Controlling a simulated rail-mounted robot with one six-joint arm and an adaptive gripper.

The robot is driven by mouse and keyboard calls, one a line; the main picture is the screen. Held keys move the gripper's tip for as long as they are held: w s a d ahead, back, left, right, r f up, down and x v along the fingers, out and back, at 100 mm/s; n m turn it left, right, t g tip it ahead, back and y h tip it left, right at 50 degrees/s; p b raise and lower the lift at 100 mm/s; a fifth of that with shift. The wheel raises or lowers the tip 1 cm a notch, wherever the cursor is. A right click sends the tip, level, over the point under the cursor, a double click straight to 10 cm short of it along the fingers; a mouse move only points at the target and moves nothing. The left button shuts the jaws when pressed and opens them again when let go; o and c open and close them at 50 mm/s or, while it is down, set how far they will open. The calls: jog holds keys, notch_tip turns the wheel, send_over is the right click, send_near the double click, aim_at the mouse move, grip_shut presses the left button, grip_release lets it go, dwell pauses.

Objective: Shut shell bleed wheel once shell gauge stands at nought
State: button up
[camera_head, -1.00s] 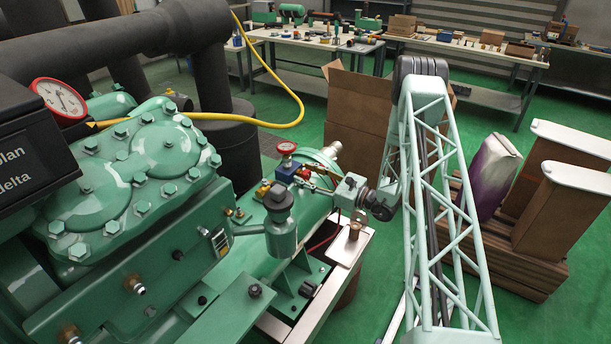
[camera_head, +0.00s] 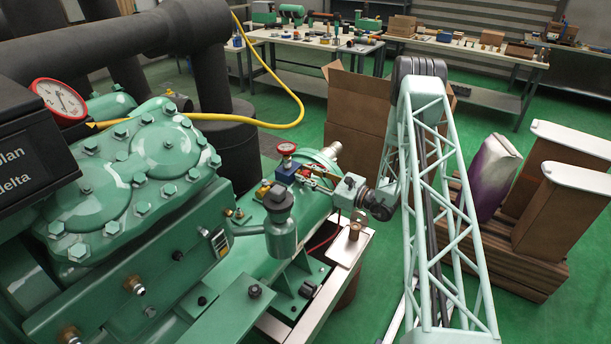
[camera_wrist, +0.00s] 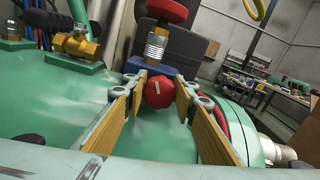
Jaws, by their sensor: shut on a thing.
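A small red wheel (camera_wrist: 159,92) with a white mark on its face sits in front of a blue valve block (camera_wrist: 165,68). My gripper (camera_wrist: 161,86) is shut on the wheel, one tan-padded finger on each side. In the head view my gripper (camera_head: 318,183) reaches from the right to the blue block (camera_head: 287,171) on the green shell; the wheel is hard to make out there. A small red-rimmed gauge (camera_head: 286,148) stands on the block. Its face is too small to read, and the wrist view shows only its red underside (camera_wrist: 166,10).
A larger red-rimmed gauge (camera_head: 59,101) stands by a dark display panel at the left. The green compressor (camera_head: 130,190) fills the left. A yellow hose (camera_head: 290,115) loops behind. A brass valve (camera_wrist: 77,46) is left of the block. Cartons and a pallet stand at the right.

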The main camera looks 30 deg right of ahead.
jog(key=shift+m, duration=0.3)
jog(key=shift+w+d+m+p, duration=0.15)
jog(key=shift+m+p, duration=0.25)
jog(key=shift+m, duration=2.1)
jog(key=o, duration=0.9)
jog(key=shift+v, duration=6.05)
jog(key=shift+d, duration=0.1)
